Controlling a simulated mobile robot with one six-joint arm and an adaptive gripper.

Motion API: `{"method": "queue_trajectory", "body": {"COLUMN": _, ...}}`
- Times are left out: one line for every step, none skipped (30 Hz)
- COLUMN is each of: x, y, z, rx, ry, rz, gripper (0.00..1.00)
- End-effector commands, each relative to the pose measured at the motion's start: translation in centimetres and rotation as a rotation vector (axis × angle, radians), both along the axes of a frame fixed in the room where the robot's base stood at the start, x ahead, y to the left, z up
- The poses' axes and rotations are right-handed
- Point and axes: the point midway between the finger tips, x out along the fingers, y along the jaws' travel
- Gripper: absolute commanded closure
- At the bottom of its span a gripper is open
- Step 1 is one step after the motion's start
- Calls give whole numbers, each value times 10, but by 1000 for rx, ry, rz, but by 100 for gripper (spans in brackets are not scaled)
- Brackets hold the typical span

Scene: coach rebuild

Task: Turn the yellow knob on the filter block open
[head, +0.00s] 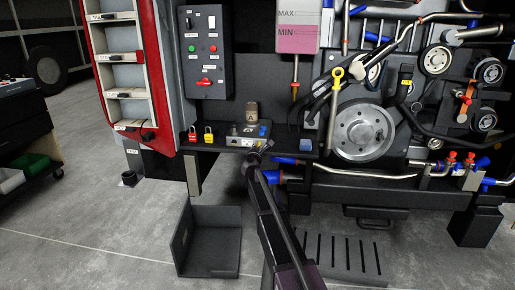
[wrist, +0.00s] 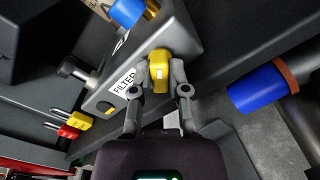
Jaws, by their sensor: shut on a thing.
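The filter block (wrist: 195,37) is a grey block with a white FILTER label (wrist: 123,82); in the head view the block (head: 238,141) sits on the dark shelf. The yellow knob (wrist: 159,66) is on the face of the block in the wrist view. My gripper (wrist: 160,72) has one finger on each side of the knob and is shut on it. In the head view my gripper (head: 262,147) reaches the block from the front and hides the knob. I cannot tell the knob's exact angle against its open mark.
A blue knob (wrist: 127,11) sits farther along the block. Red and yellow padlocks (head: 208,135) stand on the shelf at the left. A blue-ended pipe (wrist: 257,88) is close on the right. An engine with pulleys (head: 363,131) fills the right side.

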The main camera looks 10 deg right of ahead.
Motion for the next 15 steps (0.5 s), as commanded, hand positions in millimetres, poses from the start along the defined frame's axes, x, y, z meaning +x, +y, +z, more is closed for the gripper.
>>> {"method": "queue_trajectory", "body": {"x": 2, "y": 0, "z": 0, "rx": 32, "ry": -11, "rz": 1, "gripper": 100}}
{"method": "queue_trajectory", "body": {"x": 2, "y": 0, "z": 0, "rx": 54, "ry": -18, "rz": 1, "gripper": 100}}
{"method": "queue_trajectory", "body": {"x": 2, "y": 0, "z": 0, "rx": 83, "ry": -28, "rz": 1, "gripper": 100}}
{"method": "queue_trajectory", "body": {"x": 2, "y": 0, "z": 0, "rx": 106, "ry": -35, "rz": 1, "gripper": 100}}
{"method": "queue_trajectory", "body": {"x": 2, "y": 0, "z": 0, "rx": 129, "ry": -43, "rz": 1, "gripper": 100}}
{"method": "queue_trajectory", "body": {"x": 2, "y": 0, "z": 0, "rx": 159, "ry": -52, "rz": 1, "gripper": 100}}
{"method": "queue_trajectory", "body": {"x": 2, "y": 0, "z": 0, "rx": 180, "ry": -59, "rz": 1, "gripper": 100}}
{"method": "queue_trajectory", "body": {"x": 2, "y": 0, "z": 0, "rx": 200, "ry": -66, "rz": 1, "gripper": 100}}
{"method": "queue_trajectory", "body": {"x": 2, "y": 0, "z": 0, "rx": 227, "ry": -75, "rz": 1, "gripper": 100}}
{"method": "queue_trajectory", "body": {"x": 2, "y": 0, "z": 0, "rx": 245, "ry": -80, "rz": 1, "gripper": 100}}
{"method": "queue_trajectory", "body": {"x": 2, "y": 0, "z": 0, "rx": 260, "ry": -85, "rz": 1, "gripper": 100}}
{"method": "queue_trajectory", "body": {"x": 2, "y": 0, "z": 0, "rx": 278, "ry": -91, "rz": 1, "gripper": 100}}
{"method": "queue_trajectory", "body": {"x": 2, "y": 0, "z": 0, "rx": 287, "ry": -94, "rz": 1, "gripper": 100}}
{"method": "queue_trajectory", "body": {"x": 2, "y": 0, "z": 0, "rx": 295, "ry": -97, "rz": 1, "gripper": 100}}
{"method": "queue_trajectory", "body": {"x": 2, "y": 0, "z": 0, "rx": 301, "ry": -99, "rz": 1, "gripper": 100}}
